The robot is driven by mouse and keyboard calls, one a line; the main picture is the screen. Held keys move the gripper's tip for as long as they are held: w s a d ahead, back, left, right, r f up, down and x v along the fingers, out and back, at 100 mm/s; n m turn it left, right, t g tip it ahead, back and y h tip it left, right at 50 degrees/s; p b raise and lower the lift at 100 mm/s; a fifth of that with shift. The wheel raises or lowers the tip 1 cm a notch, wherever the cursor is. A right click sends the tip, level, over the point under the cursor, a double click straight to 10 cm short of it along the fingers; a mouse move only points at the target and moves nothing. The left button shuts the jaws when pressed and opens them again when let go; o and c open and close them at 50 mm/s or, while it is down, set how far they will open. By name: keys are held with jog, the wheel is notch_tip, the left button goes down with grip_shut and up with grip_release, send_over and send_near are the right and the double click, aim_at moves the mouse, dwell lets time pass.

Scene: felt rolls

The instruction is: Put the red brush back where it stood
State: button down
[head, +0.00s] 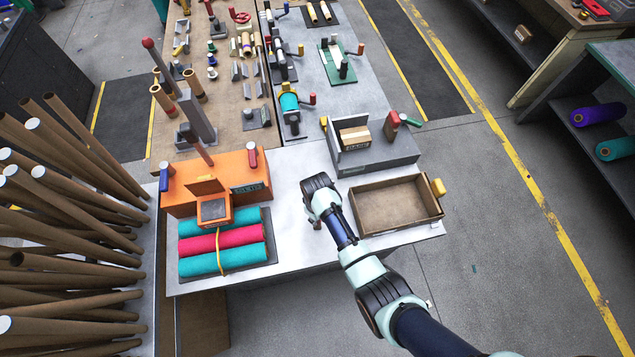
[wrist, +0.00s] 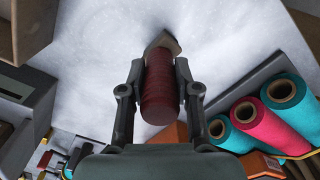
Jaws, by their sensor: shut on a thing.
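A dark red, ribbed, cylinder-shaped thing with a pale tip, which looks like the red brush (wrist: 159,90), is between the two fingers of my gripper (wrist: 160,72) in the wrist view. The fingers are shut on its sides. Its pale tip points to the top of that view, over the light table surface. In the head view my gripper (head: 317,207) is over the pale table, between the felt rolls and the open brown box. My own wrist hides most of the brush there. I cannot tell whether the tip touches the table.
The orange stand (head: 218,178) and the teal and red felt rolls (head: 222,243) lie left of my gripper. The open brown box (head: 398,206) is close on the right. A grey bin (head: 372,156) with a carton stands behind it. Cardboard tubes (head: 60,215) crowd the far left.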

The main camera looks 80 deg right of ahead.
jog(key=shift+f, duration=0.25)
jog(key=c, duration=0.7)
grip_release()
jog(key=shift+c, duration=0.2)
notch_tip(320, 180, up, 12)
jog(key=shift+w, duration=0.1)
